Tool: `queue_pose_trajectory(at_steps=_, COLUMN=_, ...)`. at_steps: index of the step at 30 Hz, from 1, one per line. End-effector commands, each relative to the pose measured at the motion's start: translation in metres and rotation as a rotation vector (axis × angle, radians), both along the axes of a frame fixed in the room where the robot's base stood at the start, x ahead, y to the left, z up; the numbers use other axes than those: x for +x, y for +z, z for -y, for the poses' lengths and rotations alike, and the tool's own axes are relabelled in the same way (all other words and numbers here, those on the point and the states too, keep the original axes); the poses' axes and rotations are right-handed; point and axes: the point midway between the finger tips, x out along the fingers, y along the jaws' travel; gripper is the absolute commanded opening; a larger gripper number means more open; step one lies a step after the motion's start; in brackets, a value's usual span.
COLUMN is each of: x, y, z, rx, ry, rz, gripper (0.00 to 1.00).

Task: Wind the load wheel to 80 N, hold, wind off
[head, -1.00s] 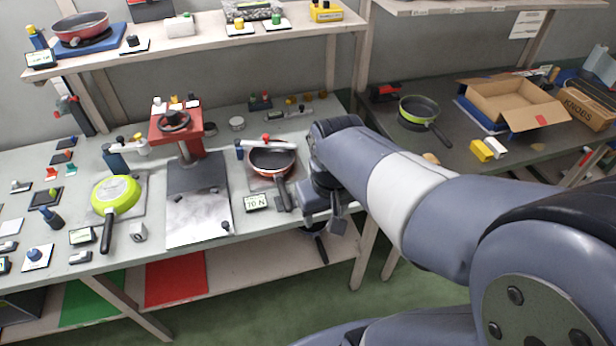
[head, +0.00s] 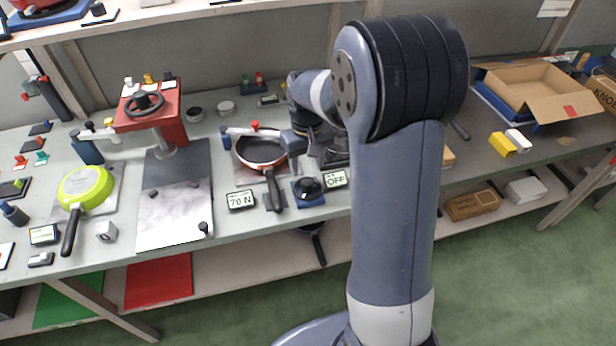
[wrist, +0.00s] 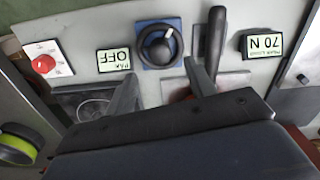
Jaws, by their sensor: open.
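A round black knob with a white pointer, on a blue base (head: 308,190), stands at the bench's front edge; it also shows in the wrist view (wrist: 158,46). Left of it in the head view, a small display (head: 241,200) reads 70 N. A sign (head: 335,179) reading OFF stands to its right. A red pan (head: 262,150) sits behind, its black handle (head: 273,190) toward the front. A black handwheel (head: 144,104) tops a red stand. My gripper (wrist: 162,82) is open and empty, fingers apart, on the knob's far side and not around it.
A green pan (head: 85,188) lies to the left, beside a grey plate (head: 175,215). A cardboard box (head: 540,90) and a yellow block (head: 502,144) are on the right bench. In the wrist view, a red button (wrist: 44,64) shows at the left.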

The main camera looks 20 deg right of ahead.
Motion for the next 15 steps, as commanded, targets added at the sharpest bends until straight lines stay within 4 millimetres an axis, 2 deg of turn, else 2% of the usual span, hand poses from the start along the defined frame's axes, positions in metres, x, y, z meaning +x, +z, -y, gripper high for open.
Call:
queue_pose_trajectory(at_steps=1, x=-0.002, y=-0.011, z=0.0, rx=0.0, ry=0.0, rz=-0.006, gripper=0.52)
queue_pose_trajectory(at_steps=7, x=-0.001, y=-0.044, z=0.0, rx=0.0, ry=0.0, rz=-0.004, gripper=0.52)
queue_pose_trajectory(at_steps=15, x=0.0, y=-0.06, z=0.0, rx=0.0, ry=-0.001, rz=0.0, gripper=0.52)
